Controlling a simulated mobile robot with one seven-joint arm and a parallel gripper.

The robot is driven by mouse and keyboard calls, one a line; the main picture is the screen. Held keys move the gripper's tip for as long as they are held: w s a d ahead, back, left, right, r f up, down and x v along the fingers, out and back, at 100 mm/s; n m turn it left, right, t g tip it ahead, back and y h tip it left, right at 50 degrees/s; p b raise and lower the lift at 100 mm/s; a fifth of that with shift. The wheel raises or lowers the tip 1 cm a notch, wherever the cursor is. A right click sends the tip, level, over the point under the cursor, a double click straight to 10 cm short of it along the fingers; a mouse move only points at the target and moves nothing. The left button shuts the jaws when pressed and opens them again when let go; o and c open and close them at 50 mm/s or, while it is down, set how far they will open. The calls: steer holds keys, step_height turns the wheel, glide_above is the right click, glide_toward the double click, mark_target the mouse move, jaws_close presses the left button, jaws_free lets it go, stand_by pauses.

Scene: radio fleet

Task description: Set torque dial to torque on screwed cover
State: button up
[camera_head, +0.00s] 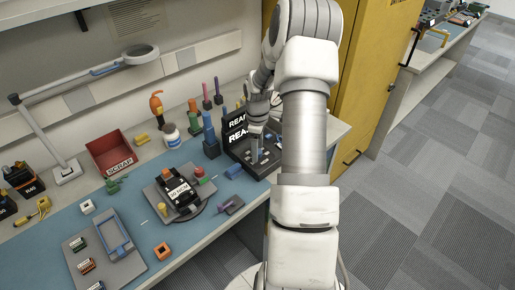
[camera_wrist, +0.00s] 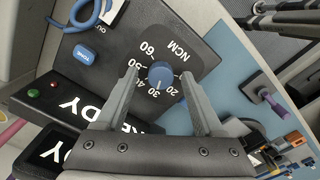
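The blue torque dial (camera_wrist: 160,74) sits on a black panel marked NCM, with numbers such as 20, 30, 50 and 60 around it. A pale mark on the knob appears to point near 30. My gripper (camera_wrist: 159,80) is open, with one fingertip on each side of the dial; I cannot tell whether they touch it. In the head view my gripper (camera_head: 259,152) is low over the black station (camera_head: 243,163), and the dial is mostly hidden. A black unit with a white label (camera_head: 179,190), perhaps the screwed cover, sits on a grey fixture; its label is too small to read.
A blue button (camera_wrist: 85,54) and red and green lights are on the panel beside the dial. READY displays (camera_head: 237,128) stand behind it. A red SCRAP bin (camera_head: 110,153), a lamp (camera_head: 125,63), a blue tray (camera_head: 113,236) and small parts occupy the bench. A yellow cabinet (camera_head: 377,60) stands right.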

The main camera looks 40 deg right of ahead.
step_height(320, 180, up, 17)
steer(key=p, duration=0.1)
steer(key=shift+r, duration=0.2)
stand_by(0.4)
stand_by(0.4)
